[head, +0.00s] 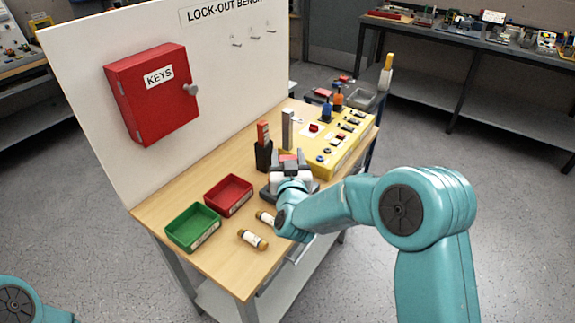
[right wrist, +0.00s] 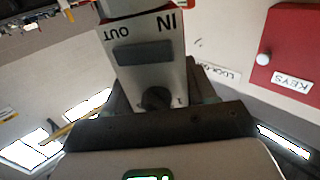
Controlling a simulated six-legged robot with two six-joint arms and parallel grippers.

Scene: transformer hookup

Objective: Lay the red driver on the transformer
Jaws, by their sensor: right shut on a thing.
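My right gripper (head: 288,166) is low over the middle of the bench and shut on a pale grey block marked IN and OUT (right wrist: 165,78). In the right wrist view the block has a dark window and a black knob, and its lettering is upside down. In the head view the gripper hides most of what it holds; a dark base shows just below and left of it. A red-topped piece (head: 263,133) stands in a black holder (head: 263,157) left of the gripper. I cannot identify a red driver or a transformer for sure. My left gripper is outside the picture.
A red bin (head: 229,205), a green bin (head: 203,238) and brown-capped cylinders (head: 252,239) lie on the near bench. A grey upright bar (head: 287,130) and a yellow switch panel (head: 340,148) are behind the gripper. A board with a red KEYS box (head: 150,105) borders the left.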

